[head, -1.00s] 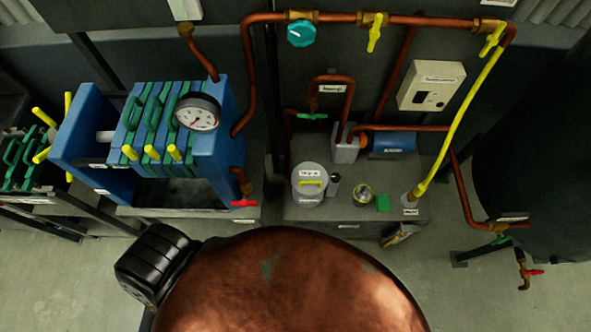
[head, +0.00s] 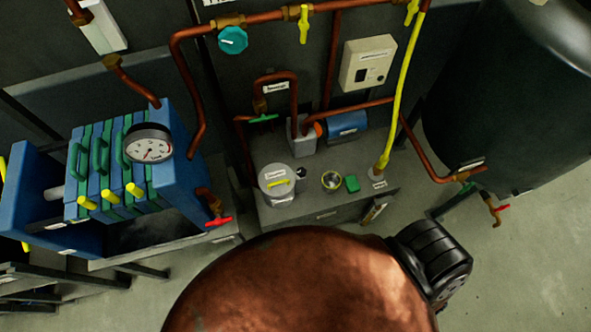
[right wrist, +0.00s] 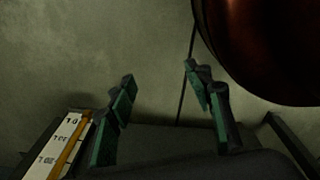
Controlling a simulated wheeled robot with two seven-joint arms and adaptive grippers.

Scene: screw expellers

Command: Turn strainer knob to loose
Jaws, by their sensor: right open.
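Neither gripper shows in the head view.
A blue press (head: 185,150) with a dial gauge (head: 148,143) stands left. Copper pipes (head: 272,17) and a yellow pipe (head: 402,85) run above and beside the bench (head: 320,211). A dark tank (head: 515,95) stands right. Floor at lower right (head: 535,260) is clear.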

